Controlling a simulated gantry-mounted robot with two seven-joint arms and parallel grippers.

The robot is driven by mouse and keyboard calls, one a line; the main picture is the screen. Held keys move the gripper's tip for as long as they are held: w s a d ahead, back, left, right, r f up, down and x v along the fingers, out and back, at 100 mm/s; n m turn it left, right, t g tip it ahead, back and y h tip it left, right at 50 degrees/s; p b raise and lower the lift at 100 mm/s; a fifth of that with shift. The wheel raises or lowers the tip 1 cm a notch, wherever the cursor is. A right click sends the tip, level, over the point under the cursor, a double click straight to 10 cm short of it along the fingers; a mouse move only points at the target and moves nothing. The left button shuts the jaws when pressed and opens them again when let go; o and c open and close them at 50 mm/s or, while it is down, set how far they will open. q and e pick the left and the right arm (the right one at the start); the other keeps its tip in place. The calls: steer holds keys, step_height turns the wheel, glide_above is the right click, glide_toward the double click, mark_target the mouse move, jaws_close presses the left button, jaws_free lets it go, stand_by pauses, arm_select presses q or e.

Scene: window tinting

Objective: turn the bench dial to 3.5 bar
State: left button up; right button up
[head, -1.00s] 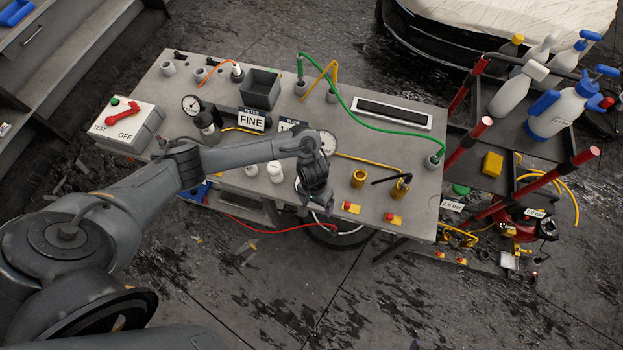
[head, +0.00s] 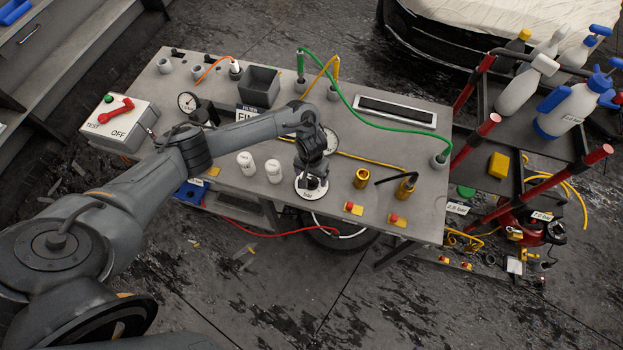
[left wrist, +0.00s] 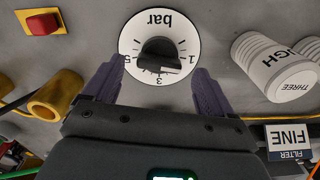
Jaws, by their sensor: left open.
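The bench dial (left wrist: 160,22) is a round white plate marked "bar" with numbers around it, seen upside down in the left wrist view. Its black knob (left wrist: 159,57) has a raised bar lying nearly crosswise; I cannot read its setting for certain. In the head view the dial (head: 311,192) lies near the bench's front edge, partly hidden by my gripper. My left gripper (head: 312,178) is open just above it. In the left wrist view the purple fingers (left wrist: 158,72) stand on either side of the knob, apart from it. My right gripper is out of view.
White containers (head: 260,167) stand left of the dial, and a brass fitting (head: 362,178) stands right of it. Red buttons on yellow bases (head: 353,209) sit along the front edge. A round gauge (head: 331,138) and yellow hose lie behind. A red-posted cart (head: 487,126) is at the right.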

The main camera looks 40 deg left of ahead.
mark_target(312, 182)
arm_select(q)
steer(key=shift+f, duration=1.15)
steer(key=c, duration=1.1)
steer(key=shift+o, duration=0.2)
